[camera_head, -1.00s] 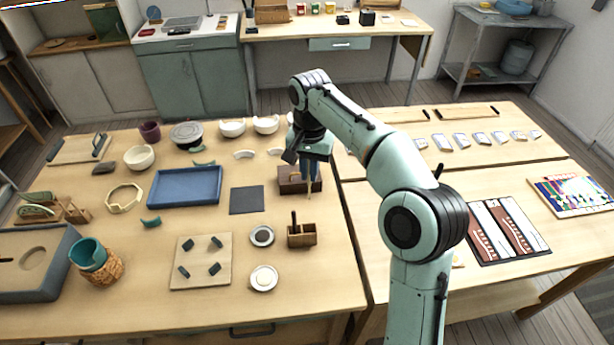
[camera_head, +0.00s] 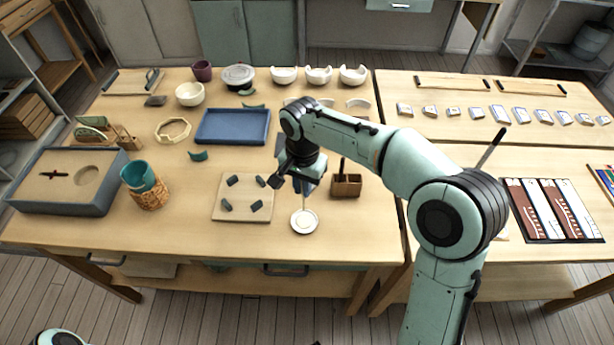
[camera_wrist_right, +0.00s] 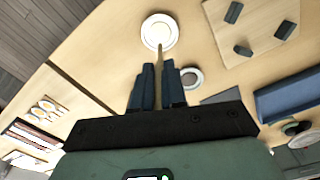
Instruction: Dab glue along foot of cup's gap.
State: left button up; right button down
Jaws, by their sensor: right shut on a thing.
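The teal cup (camera_head: 137,176) sits in a woven holder (camera_head: 152,197) on the left of the table. Its gap cannot be made out clearly. My right gripper (camera_head: 305,188) points down and is shut on a thin pale stick; in the right wrist view the stick (camera_wrist_right: 160,57) stands out between the gripper's fingertips (camera_wrist_right: 158,76). The stick's lower end is over the white dish (camera_head: 304,222), which also shows in the right wrist view (camera_wrist_right: 171,40). Whether the tip touches the dish is unclear. My left gripper is out of view.
A board with several dark pads (camera_head: 230,208) lies between the cup and the dish. A small wooden holder (camera_head: 346,187) stands right of the dish. A blue tray (camera_head: 232,140) and a teal shard (camera_head: 198,156) lie behind. The table front near the cup is clear.

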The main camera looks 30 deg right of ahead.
aim_at(304, 209)
jog(key=shift+f+b, duration=2)
jog(key=shift+f, duration=0.8)
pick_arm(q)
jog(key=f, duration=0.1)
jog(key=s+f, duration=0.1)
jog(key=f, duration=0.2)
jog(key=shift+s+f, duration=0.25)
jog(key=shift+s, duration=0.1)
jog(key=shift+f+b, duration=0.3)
pick_arm(e)
jog(key=shift+f, duration=0.45)
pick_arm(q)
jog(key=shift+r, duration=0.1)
pick_arm(e)
jog(key=shift+f, duration=0.1)
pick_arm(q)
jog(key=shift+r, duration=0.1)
pick_arm(e)
jog(key=shift+r+p, duration=2.85)
jog(key=shift+r, duration=0.75)
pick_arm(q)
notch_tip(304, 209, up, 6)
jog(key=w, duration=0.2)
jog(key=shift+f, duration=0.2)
